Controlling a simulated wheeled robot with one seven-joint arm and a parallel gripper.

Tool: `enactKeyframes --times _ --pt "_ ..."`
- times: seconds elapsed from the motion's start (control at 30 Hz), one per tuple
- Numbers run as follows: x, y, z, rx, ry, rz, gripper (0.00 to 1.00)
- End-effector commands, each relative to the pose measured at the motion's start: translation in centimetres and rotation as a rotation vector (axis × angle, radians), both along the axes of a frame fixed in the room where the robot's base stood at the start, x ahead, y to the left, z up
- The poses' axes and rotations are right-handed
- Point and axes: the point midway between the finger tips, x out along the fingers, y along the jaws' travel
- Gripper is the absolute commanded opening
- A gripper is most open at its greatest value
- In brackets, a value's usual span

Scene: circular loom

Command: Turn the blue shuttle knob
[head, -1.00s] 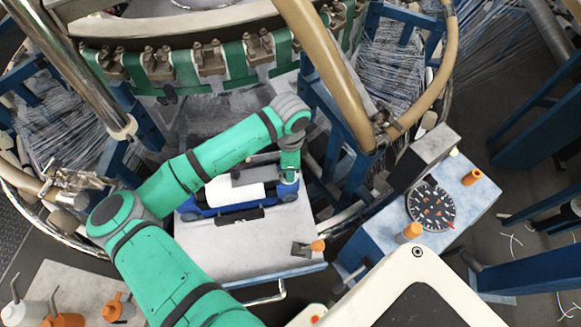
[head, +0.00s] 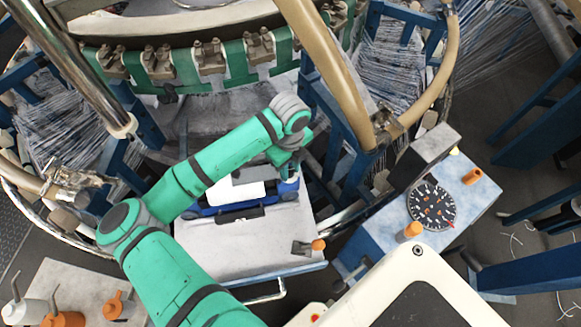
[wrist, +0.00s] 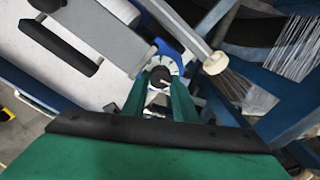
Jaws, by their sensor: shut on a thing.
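The blue shuttle (head: 228,215) lies on the pale table with a white roll in it. Its knob (wrist: 160,74) shows in the wrist view as a small dark round piece with a pale marked ring around it. My gripper (wrist: 160,84) has its two green fingers on either side of the knob and is shut on it. In the head view my arm's end is over the shuttle's right end and hides the knob and fingertips. How far the knob is turned I cannot tell.
An orange-tipped lever (head: 318,244) stands at the table's right front. A blue-grey cabinet with a round dial (head: 431,204) and orange knobs is to the right. A tan curved pipe (head: 330,70) rises close to my arm. The table front (head: 235,250) is clear.

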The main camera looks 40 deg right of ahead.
Motion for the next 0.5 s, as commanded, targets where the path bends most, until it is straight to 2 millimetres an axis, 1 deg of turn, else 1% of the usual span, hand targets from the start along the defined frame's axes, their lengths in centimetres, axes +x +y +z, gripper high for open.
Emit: enactKeyframes --times 0.2,0.5 --pt "0.12 0.05 0.11 -0.001 -0.003 -0.055 0.03" --pt "0.13 0.05 0.12 -0.001 -0.003 -0.070 0.03"
